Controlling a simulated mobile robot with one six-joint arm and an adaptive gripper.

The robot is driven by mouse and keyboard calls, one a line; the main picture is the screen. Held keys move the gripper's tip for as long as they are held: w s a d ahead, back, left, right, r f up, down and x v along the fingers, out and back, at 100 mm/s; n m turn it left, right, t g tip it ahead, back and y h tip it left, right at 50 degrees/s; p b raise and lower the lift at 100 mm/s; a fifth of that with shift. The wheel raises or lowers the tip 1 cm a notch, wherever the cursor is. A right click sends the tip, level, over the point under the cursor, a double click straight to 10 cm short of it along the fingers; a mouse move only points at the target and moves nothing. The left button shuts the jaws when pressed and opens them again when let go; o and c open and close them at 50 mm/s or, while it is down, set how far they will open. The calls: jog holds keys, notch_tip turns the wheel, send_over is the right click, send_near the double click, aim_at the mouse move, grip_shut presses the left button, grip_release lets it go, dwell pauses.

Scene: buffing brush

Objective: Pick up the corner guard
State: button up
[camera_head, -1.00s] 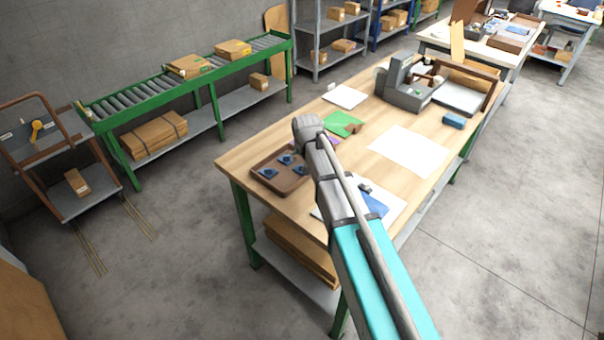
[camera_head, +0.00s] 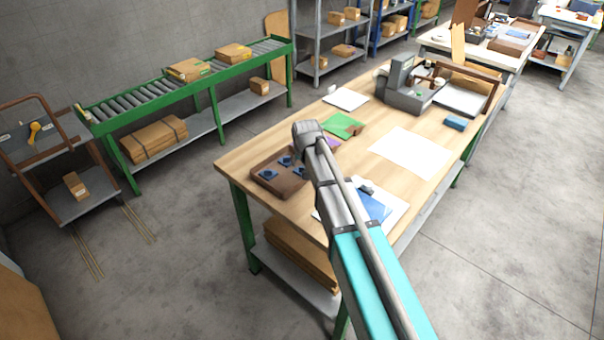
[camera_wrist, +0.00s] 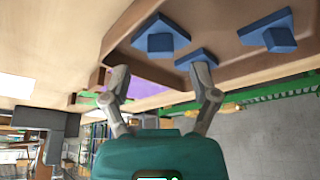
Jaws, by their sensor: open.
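Several small blue blocky pieces, which look like the corner guards, lie in a brown tray (camera_head: 277,191) on the near left of the workbench. In the wrist view, three blue pieces show: a left one (camera_wrist: 160,38), a middle one (camera_wrist: 196,58) and a right one (camera_wrist: 270,31). The tray (camera_wrist: 240,61) fills the upper part of that view. My gripper (camera_wrist: 160,72) is open, its two fingers spread apart with nothing between them. The right fingertip overlaps the middle blue piece in the picture; I cannot tell whether they touch. In the head view my arm hides the gripper.
On the workbench (camera_head: 237,158) lie a green item (camera_head: 343,124), a white sheet (camera_head: 411,152) and a small blue box (camera_head: 455,122) beyond the tray. A grey machine (camera_head: 402,88) stands at the back. A roller conveyor (camera_head: 190,88) runs along the wall.

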aim_at(302, 168)
jog(key=shift+b+x, duration=1.3)
jog(key=shift+x, duration=0.45)
jog(key=shift+s, duration=0.1)
jog(key=c, duration=0.8)
